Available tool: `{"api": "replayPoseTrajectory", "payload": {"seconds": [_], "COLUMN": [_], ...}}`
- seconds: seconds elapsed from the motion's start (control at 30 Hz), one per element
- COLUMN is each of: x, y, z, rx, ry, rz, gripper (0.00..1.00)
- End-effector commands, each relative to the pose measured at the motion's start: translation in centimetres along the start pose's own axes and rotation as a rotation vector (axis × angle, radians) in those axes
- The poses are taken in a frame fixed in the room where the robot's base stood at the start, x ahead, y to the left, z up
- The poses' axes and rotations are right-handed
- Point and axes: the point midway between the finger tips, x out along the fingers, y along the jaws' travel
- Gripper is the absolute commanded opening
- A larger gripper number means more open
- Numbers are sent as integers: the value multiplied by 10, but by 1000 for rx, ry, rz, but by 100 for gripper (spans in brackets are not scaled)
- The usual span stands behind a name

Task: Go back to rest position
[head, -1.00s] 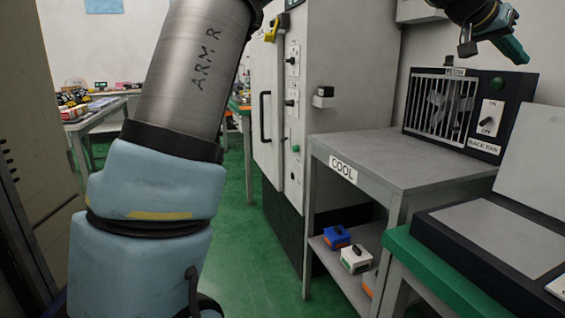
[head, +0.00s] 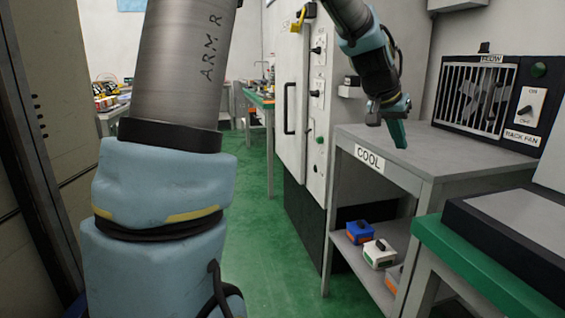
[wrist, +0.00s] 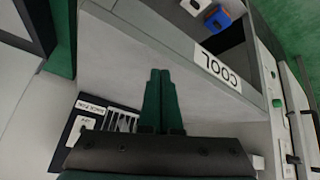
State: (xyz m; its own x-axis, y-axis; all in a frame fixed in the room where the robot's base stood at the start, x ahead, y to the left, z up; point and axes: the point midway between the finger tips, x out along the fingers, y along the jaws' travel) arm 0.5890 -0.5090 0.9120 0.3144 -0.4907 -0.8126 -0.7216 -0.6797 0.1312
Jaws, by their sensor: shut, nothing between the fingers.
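My gripper (head: 400,138) hangs fingers-down over the front left part of the grey table marked COOL (head: 455,160) in the head view. Its green fingers are together and empty. In the wrist view the shut fingers (wrist: 160,80) point across the grey tabletop (wrist: 215,105), with nothing between them. My arm comes down from the top of the head view, in front of the grey cabinet. Another part of my arm, marked ARM R, fills the left of the head view.
The rack fan box (head: 490,100) with its switch stands at the table's back. The grey cabinet (head: 305,110) with handle and switches is left of the table. Coloured boxes (head: 378,252) sit on the lower shelf. A green-edged bench (head: 470,262) is at front right. Green floor is open at centre.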

Motion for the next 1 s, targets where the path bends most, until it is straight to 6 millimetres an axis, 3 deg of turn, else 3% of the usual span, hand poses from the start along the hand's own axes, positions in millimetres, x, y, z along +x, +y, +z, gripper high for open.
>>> {"api": "replayPoseTrajectory", "payload": {"seconds": [0.03, 0.2, 0.33, 0.5, 0.87, 0.9, 1.0], "x": [6, 8, 1, -10, -29, -41, -52], "y": [-27, -100, -139, -163, -170, -169, -167], "z": [31, 132, 210, 286, 402, 390, 380], "rx": [-42, -198, -319, -442, -635, -629, -627], "ry": [-34, -147, -227, -299, -407, -403, -402], "rz": [-42, -166, -244, -308, -381, -380, -379], "gripper": [0, 0, 0, 0, 0, 0, 0]}}
